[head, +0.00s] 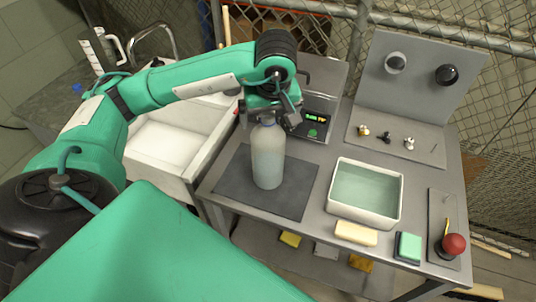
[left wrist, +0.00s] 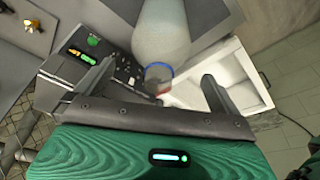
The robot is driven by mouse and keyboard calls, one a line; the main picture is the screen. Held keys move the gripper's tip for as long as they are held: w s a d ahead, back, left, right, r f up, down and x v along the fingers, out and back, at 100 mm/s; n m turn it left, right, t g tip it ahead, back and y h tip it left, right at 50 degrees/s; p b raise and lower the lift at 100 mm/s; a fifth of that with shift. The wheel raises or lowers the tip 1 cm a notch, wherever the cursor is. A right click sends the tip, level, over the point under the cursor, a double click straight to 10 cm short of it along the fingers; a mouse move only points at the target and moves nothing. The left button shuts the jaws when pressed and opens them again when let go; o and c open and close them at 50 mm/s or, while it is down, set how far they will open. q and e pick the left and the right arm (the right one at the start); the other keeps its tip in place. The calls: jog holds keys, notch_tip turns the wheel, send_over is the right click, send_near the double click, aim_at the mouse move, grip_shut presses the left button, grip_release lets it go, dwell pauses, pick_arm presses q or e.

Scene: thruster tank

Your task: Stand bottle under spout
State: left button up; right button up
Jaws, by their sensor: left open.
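A translucent pale bottle (head: 267,158) stands upright on a dark mat (head: 232,186) on the grey bench. Its blue neck ring shows in the left wrist view, where the bottle (left wrist: 162,30) is at the top middle. My left gripper (head: 268,113) is at the bottle's top in the head view and partly hides it. In the left wrist view the gripper's fingers (left wrist: 160,72) are spread wide, with the bottle's neck beyond and between them, not clamped. A box with a green display (head: 316,122) stands just behind; I cannot make out a spout on it. My right gripper is not in view.
A white sink (head: 165,143) with a curved metal tap (head: 152,38) lies left of the bench. A water-filled white tub (head: 365,193), a cream block (head: 356,234), a green sponge (head: 409,246) and a red button (head: 453,244) are to the right. A panel with knobs (head: 395,62) stands behind.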

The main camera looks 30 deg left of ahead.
aim_at(267, 125)
pick_arm(q)
jog(key=shift+w+a+f, duration=0.1)
jog(key=shift+f, duration=0.35)
jog(key=shift+w+a+f+p, duration=0.1)
jog(key=shift+f+p, duration=0.3)
jog(key=shift+p, duration=0.1)
jog(key=p+x, duration=0.1)
jog(key=x, duration=0.2)
jog(key=shift+a+p, duration=0.15)
jog(key=shift+p, duration=0.15)
jog(key=shift+w+f, duration=0.2)
jog(key=shift+f, duration=0.4)
jog(key=shift+a, duration=0.1)
jog(key=c, duration=1.9)
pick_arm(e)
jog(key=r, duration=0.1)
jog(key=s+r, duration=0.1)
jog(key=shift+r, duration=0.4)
pick_arm(q)
jog(key=shift+r, duration=0.1)
